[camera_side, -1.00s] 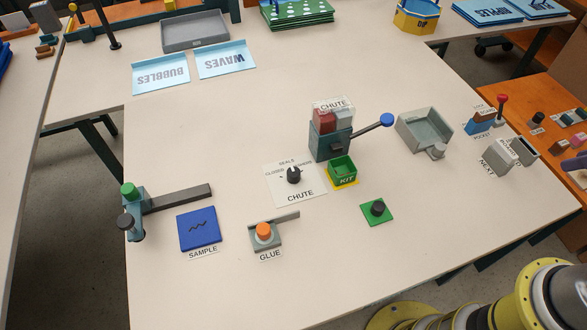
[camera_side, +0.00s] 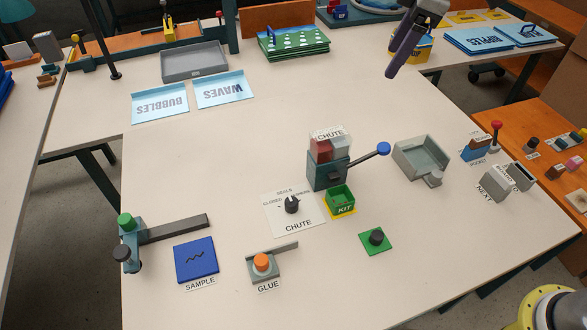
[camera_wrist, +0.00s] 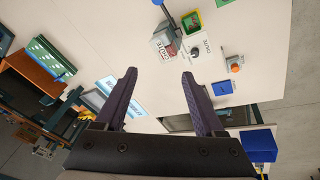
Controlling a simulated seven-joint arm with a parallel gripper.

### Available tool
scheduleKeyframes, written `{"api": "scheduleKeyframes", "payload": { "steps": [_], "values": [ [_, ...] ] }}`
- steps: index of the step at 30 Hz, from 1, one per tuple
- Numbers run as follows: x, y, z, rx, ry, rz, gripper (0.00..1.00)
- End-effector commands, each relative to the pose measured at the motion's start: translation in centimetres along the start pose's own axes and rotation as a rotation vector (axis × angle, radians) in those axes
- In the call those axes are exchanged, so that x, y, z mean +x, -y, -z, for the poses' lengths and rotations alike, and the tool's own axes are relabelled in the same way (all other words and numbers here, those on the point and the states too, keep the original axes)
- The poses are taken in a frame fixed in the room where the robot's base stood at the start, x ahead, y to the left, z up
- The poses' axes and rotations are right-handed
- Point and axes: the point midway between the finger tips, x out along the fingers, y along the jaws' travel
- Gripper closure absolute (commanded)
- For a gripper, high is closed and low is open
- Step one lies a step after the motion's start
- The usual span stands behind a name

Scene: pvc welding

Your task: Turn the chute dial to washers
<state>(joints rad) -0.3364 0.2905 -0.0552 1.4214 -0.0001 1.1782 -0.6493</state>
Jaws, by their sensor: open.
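The chute dial (camera_side: 292,204) is a small black knob on a white card (camera_side: 297,223) marked SEALS, CLOSED, WASHERS and CHUTE. The exact way it points is too small to tell. In the wrist view the dial (camera_wrist: 195,51) is beyond the fingertips, at the upper right. The chute (camera_side: 327,170) stands behind the card, with red and pale bins on top and a blue-tipped lever (camera_side: 383,149). My gripper (camera_side: 389,74) is high at the back right, well away from the dial. In the wrist view its two purple fingers (camera_wrist: 160,77) are apart with nothing between them.
A green KIT box (camera_side: 340,201) is right of the card, close to the dial. A grey tray (camera_side: 421,160) is right of the lever. The GLUE stand (camera_side: 264,265), blue SAMPLE pad (camera_side: 196,260) and green button plate (camera_side: 376,241) are in front. The table's middle-left is clear.

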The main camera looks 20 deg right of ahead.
Motion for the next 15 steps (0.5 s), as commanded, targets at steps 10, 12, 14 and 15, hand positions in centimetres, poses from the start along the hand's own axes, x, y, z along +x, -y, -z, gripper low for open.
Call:
{"api": "scheduleKeyframes", "payload": {
  "steps": [10, 12, 14, 15],
  "values": [
    [15.6, 5.6, 9.7, -0.226, 0.114, 0.141, 0.29],
    [18.4, 7.3, 10.4, -0.254, 0.139, 0.164, 0.29],
    [20.4, 8.7, 10.6, -0.275, 0.161, 0.183, 0.29],
    [21.6, 9.5, 10.5, -0.286, 0.177, 0.195, 0.29]
  ]
}}
